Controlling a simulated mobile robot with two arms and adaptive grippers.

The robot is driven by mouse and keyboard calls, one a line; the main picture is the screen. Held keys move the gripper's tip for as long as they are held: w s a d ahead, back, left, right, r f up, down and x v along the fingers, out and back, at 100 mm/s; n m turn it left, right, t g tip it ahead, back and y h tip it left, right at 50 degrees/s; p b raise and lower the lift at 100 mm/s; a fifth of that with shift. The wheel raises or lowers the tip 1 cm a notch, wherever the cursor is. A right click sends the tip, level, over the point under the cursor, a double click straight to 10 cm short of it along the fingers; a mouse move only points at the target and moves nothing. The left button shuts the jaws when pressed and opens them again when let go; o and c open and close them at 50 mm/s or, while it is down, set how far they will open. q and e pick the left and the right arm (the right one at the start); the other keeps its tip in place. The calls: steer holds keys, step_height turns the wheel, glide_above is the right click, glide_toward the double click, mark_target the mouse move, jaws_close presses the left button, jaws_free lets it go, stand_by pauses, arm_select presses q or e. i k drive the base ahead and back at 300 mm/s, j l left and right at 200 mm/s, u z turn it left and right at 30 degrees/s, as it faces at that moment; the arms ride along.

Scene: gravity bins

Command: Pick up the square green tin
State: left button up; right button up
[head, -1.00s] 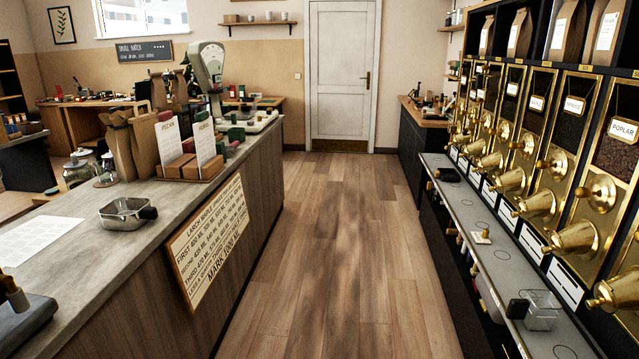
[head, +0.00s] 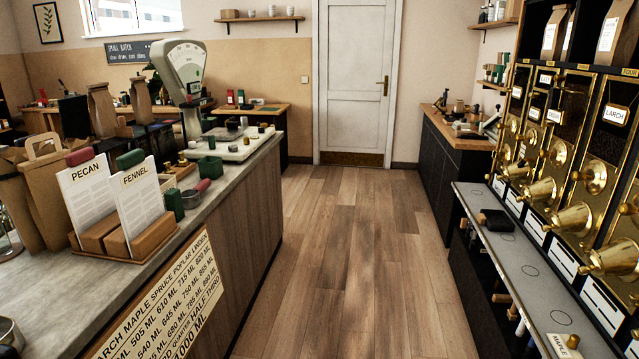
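A boxy, square-sided green container (head: 210,167) stands on the left counter, in front of the dial scale, in the head view. It looks like the square green tin, though it is small at this distance. A rounder dark green tin (head: 173,204) stands closer, beside the Fennel card. Another green item (head: 130,159) shows behind the top of that card and is partly hidden. Neither of my grippers is in view.
The left counter (head: 224,207) carries the dial scale (head: 188,75), the Pecan card (head: 88,195), the Fennel card (head: 139,205) and paper bags (head: 42,190). Gold-fronted bins line the right above a narrow shelf (head: 516,255). The wooden floor (head: 320,270) between is clear up to the door (head: 351,80).

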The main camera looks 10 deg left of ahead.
mark_target(210, 168)
steer(key=i+u, duration=0.25)
steer(key=i, duration=0.25)
steer(key=i+l+u, duration=0.25)
steer(key=i, duration=0.2)
steer(key=i+l+u, duration=0.2)
steer(key=i, duration=0.3)
steer(key=i+l+u, duration=0.25)
steer(key=i+l, duration=0.1)
steer(key=i, duration=0.1)
